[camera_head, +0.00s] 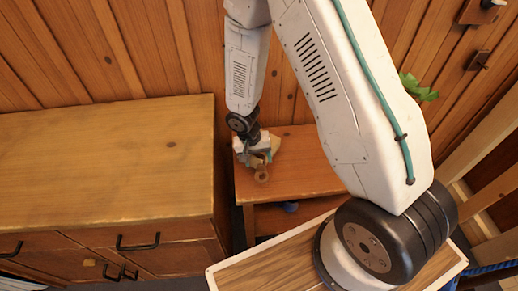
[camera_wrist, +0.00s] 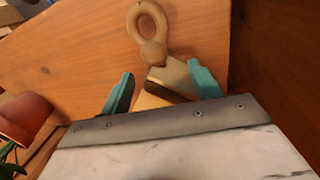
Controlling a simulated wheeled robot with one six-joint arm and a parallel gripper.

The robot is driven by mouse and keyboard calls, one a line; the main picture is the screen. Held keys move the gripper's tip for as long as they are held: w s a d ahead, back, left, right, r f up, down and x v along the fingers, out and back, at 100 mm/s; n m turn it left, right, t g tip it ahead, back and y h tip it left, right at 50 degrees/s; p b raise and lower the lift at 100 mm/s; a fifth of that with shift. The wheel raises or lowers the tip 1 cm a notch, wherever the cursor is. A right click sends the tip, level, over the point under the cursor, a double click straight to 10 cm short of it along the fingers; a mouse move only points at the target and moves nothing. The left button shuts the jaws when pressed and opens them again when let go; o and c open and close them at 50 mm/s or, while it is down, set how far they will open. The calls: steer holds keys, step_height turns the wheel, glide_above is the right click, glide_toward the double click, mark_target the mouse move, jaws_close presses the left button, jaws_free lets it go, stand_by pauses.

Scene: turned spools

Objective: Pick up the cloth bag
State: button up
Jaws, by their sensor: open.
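My gripper (camera_wrist: 161,88) is open, with its two teal fingertips apart. In the wrist view a pale beige piece with a dark band (camera_wrist: 172,80) shows between the fingers, partly hidden by my gripper's body. It may be the cloth bag, but I cannot tell for sure. A tan ring-topped thing (camera_wrist: 152,48) lies just beyond it, touching or overlapping it. In the head view my gripper (camera_head: 258,153) is low over the left part of a small wooden table, with the tan thing (camera_head: 262,176) by its tip. I cannot tell if the fingers touch anything.
The small wooden table (camera_head: 312,172) has free room to the right of my gripper. A taller wooden cabinet (camera_head: 110,160) stands close on the left. A terracotta pot (camera_wrist: 24,117) is at the wrist view's left. A blue thing (camera_head: 290,207) sits below the tabletop.

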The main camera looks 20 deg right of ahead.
steer(key=shift+s+d+f, duration=0.1)
steer(key=shift+d+f, duration=0.05)
steer(key=shift+f, duration=0.55)
steer(key=shift+s+d+f, duration=0.1)
steer(key=shift+d+f, duration=0.05)
steer(key=shift+f, duration=0.55)
jaws_close()
